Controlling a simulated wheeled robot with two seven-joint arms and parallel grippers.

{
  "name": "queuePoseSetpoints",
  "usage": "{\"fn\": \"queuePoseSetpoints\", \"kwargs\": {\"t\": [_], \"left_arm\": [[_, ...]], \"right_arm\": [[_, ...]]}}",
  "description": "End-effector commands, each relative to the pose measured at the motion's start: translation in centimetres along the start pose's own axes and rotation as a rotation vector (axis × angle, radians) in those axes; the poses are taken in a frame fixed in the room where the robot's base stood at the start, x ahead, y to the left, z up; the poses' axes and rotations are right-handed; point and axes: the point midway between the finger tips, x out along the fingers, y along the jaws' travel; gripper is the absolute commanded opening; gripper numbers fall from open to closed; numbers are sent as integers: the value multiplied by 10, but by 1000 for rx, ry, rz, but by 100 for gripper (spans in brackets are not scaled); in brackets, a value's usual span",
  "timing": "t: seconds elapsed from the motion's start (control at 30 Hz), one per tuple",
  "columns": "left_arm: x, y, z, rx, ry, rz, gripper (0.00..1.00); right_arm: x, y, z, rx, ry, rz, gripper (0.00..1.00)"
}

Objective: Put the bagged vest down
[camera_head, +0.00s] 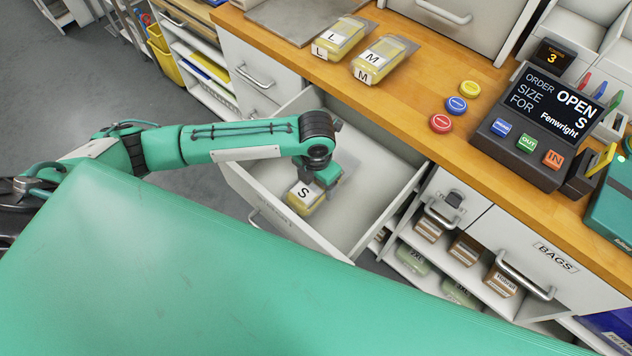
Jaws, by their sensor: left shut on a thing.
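The bagged vest (303,198) is a yellow pack in clear plastic with a white label marked S. It is over the open white drawer (372,205), towards its left side. My left gripper (318,184) reaches in from the left and is shut on the bagged vest. The fingertips are mostly hidden behind the wrist and the pack. I cannot tell whether the pack touches the drawer floor. The rest of the drawer floor in view looks empty. My right gripper is not in view.
Two yellow bagged packs, L (340,38) and M (382,58), lie on the wooden counter (420,110). Coloured round buttons (456,104) and an order terminal (538,120) reading OPEN, S, Fenwright stand to the right. Shelves (455,262) with packs are below the counter.

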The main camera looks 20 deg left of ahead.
Motion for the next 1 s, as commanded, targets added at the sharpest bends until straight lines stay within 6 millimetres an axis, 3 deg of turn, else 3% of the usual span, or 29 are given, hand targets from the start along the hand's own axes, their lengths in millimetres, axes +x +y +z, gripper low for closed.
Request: {"fn": "queuePoseSetpoints", "kwargs": {"t": [0.1,0.43,0.47,0.53,0.57,0.87,1.0], "left_arm": [[11,0,0,-1,1,0,44],[14,0,0,0,0,1,44],[14,0,0,0,0,1,79],[14,0,0,0,0,1,93],[14,0,0,0,0,0,95],[12,0,0,0,0,0,95],[-3,0,1,1,-3,1,95]], "right_arm": [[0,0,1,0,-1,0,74],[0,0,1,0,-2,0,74],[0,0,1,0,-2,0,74],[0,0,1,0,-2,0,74],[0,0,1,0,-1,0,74],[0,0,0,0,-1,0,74],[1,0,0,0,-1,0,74]]}}
